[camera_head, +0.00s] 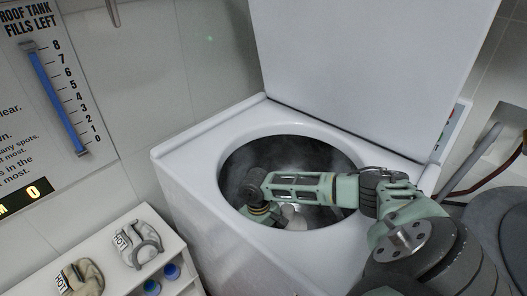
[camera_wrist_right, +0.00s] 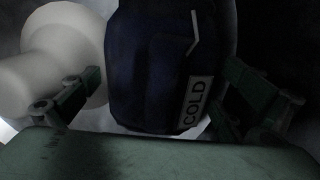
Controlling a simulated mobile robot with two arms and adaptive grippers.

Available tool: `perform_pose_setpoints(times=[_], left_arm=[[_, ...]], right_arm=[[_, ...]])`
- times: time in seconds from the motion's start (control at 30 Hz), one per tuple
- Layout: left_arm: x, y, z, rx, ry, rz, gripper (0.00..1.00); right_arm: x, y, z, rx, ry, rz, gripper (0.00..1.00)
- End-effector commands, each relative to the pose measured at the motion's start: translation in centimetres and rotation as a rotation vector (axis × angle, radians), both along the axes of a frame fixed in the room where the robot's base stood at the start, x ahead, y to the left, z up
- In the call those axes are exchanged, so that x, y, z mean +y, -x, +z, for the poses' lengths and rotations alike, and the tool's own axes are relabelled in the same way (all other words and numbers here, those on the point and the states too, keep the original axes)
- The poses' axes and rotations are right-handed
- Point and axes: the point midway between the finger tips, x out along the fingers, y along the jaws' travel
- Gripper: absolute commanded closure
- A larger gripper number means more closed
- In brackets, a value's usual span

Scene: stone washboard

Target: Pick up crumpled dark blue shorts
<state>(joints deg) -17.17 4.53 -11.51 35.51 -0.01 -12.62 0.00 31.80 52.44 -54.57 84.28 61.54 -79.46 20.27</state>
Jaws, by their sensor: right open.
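The dark blue shorts (camera_wrist_right: 155,65) show in the right wrist view as a dark bundle with a white tag reading "COLD". They lie between the two fingers of my right gripper (camera_wrist_right: 165,100), which is open with a finger on each side. I cannot tell whether the fingers touch the cloth. In the head view my right arm reaches in from the right, down into the round opening of the white top-loading washer (camera_head: 185,172). The gripper and the shorts are hidden inside the drum there. My left gripper is not in view.
A pale agitator (camera_wrist_right: 60,55) stands close to the left finger inside the drum. The washer's lid (camera_head: 370,70) stands open behind the opening. A white shelf at lower left holds a grey bundle (camera_head: 139,243) and a beige bundle (camera_head: 80,279), both tagged "HOT".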

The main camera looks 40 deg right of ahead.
Motion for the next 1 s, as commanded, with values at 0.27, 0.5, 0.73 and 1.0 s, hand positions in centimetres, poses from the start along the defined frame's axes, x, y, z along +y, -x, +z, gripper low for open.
perform_pose_setpoints(times=[0.27,0.5,0.73,1.0], left_arm=[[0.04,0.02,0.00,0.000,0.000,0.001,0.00],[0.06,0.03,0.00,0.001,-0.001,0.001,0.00],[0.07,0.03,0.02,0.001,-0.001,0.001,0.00],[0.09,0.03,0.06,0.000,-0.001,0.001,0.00]], right_arm=[[0.02,-0.02,0.01,0.000,0.000,0.001,0.08],[0.01,-0.03,0.03,-0.001,0.000,0.000,0.29],[0.01,-0.09,0.10,-0.002,0.000,0.000,0.45],[0.00,-0.11,0.41,-0.003,-0.001,0.000,0.45]])
